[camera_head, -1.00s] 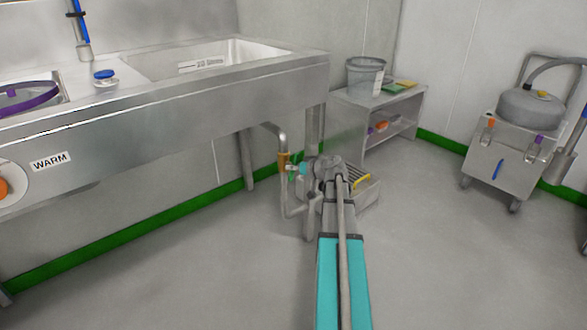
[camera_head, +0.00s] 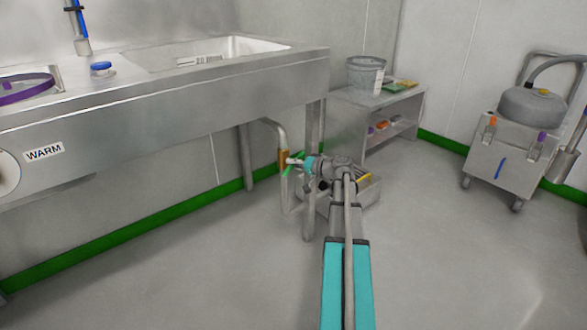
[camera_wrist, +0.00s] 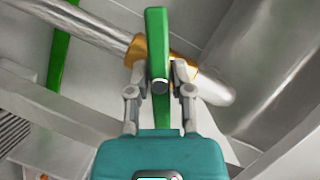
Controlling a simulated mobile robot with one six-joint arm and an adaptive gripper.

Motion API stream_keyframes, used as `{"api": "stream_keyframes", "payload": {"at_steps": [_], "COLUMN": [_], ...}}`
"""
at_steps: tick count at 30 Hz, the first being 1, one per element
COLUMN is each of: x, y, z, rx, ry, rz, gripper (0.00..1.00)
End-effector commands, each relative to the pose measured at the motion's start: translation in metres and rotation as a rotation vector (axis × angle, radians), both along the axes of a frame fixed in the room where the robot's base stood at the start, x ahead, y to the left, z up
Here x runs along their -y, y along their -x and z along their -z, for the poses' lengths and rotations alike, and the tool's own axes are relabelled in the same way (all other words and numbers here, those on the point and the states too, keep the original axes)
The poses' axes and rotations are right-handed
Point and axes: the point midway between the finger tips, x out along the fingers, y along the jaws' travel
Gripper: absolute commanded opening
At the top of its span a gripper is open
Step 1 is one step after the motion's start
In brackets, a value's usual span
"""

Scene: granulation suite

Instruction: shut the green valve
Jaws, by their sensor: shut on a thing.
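The green valve's lever (camera_wrist: 157,38) crosses a brass valve body (camera_wrist: 137,48) on a steel pipe in the wrist view. The lever lies at a slant to the pipe, neither along it nor square across. My gripper (camera_wrist: 160,78) is shut on the lever, one finger on each side near its middle. In the head view the green lever (camera_head: 288,170) shows small and tilted beside the brass body (camera_head: 283,158), under the sink's front edge. My gripper (camera_head: 297,162) reaches it from the right and hides part of it.
The steel sink bench (camera_head: 200,90) overhangs the pipe, with a bench leg (camera_head: 309,190) close to my arm. A low crate (camera_head: 365,195) stands on the floor behind my wrist. A shelf (camera_head: 400,100) with a bucket (camera_head: 365,75) is behind. Floor at right is open.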

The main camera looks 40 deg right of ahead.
Motion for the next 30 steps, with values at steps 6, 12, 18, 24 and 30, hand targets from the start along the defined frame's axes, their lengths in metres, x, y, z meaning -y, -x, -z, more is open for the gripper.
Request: {"api": "stream_keyframes", "payload": {"at_steps": [6, 12, 18, 24, 30], "x": [0.0013, 0.0011, 0.0009, 0.001, 0.001], "y": [-0.0002, 0.0002, 0.0002, 0.0001, 0.0002], "z": [0.0039, 0.0032, 0.0019, 0.0007, -0.0001], "rx": [-0.001, -0.001, -0.001, -0.002, -0.001], "ry": [-0.203, -0.365, -0.478, -0.532, -0.544], "rz": [0.002, 0.001, 0.001, 0.003, 0.003], "gripper": [0.0, 0.0, 0.0, 0.0, 0.0]}}
